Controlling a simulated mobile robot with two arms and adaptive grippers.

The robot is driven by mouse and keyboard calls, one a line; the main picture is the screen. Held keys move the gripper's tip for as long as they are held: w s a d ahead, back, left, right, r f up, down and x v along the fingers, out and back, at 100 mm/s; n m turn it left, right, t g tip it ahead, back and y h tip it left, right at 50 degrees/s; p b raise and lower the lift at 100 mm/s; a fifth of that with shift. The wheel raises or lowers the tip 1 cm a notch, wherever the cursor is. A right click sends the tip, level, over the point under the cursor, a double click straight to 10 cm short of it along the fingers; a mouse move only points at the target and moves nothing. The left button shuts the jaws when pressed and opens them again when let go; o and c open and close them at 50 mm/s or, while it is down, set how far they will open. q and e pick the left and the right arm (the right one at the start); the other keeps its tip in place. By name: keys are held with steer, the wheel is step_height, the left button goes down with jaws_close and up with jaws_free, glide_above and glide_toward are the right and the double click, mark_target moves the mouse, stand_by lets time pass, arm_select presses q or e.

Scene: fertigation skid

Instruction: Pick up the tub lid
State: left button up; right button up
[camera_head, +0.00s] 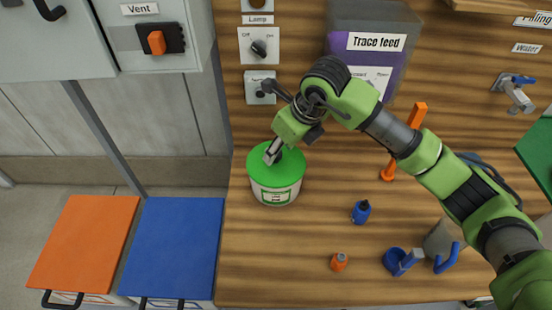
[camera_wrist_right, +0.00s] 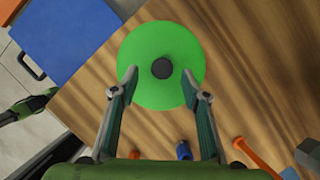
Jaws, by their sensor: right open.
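The green tub lid (camera_head: 265,171) sits on the white tub (camera_head: 275,194) on the wooden worktop. In the right wrist view the lid (camera_wrist_right: 143,88) is a green disc with a dark round knob (camera_wrist_right: 162,68) in its middle. My right gripper (camera_head: 271,155) is directly over the lid in the head view. In the right wrist view its two fingers (camera_wrist_right: 160,84) are open, with one on each side below the knob and nothing visibly held between them. Whether the fingertips touch the lid is unclear. My left gripper is not in the head view.
The Trace feed tank (camera_head: 340,42) is behind. Orange (camera_head: 82,243) and blue (camera_head: 172,245) lidded boxes stand left. The worktop's front middle is clear.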

mark_target(289, 167)
steer(key=shift+p+x, duration=0.4)
steer(key=shift+x, duration=0.8)
steer(key=shift+w+f, duration=0.25)
steer(key=shift+f, duration=0.2)
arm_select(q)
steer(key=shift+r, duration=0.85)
arm_select(e)
steer(key=shift+c, duration=0.2)
jaws_close()
steer(key=shift+r, duration=0.1)
